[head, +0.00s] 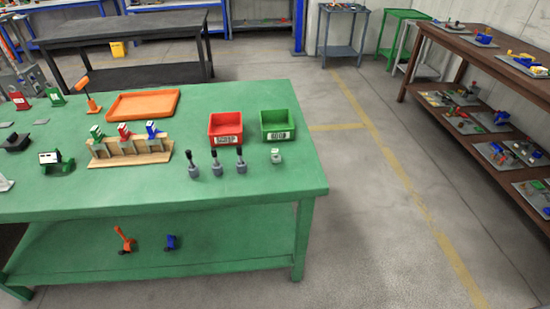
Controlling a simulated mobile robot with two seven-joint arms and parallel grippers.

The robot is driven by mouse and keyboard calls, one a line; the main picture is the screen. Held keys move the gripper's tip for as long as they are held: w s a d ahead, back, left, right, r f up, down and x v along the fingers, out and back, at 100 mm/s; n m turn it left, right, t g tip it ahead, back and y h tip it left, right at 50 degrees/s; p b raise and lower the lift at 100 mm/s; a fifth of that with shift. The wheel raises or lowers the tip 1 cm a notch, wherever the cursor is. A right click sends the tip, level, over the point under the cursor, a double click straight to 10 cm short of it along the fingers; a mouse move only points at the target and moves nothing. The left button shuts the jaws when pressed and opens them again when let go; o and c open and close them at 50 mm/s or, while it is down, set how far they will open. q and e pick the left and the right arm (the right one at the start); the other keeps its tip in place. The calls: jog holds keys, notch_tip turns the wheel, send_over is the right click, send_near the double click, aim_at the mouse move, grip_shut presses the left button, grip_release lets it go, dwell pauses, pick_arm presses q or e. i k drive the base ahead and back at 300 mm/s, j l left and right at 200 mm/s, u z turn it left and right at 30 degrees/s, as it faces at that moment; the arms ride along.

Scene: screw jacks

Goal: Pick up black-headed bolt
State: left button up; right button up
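Three black-headed bolts stand upright in a row near the front edge of the green table (285,185): a left one (190,161), a middle one (215,160) and a right one (239,156). Each has a dark, slim upper part above a grey, wider lower part (217,171). They stand apart from one another, and nothing touches them. I cannot tell which of the three the task means. Neither of my grippers is in view.
A red bin (225,142) and a green bin (278,138) stand behind the bolts. A small pale part (276,156) sits right of them. A wooden rack (128,159) with coloured jacks is to the left, below an orange tray (143,104). The floor right of the table is clear.

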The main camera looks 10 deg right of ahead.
aim_at(214, 154)
jog(key=i+l+u, duration=0.2)
jog(key=l, duration=0.15)
jog(key=i+l+u, duration=0.15)
jog(key=l, duration=0.2)
jog(key=i+l+u, duration=0.2)
jog(key=l, duration=0.15)
jog(key=k, duration=0.05)
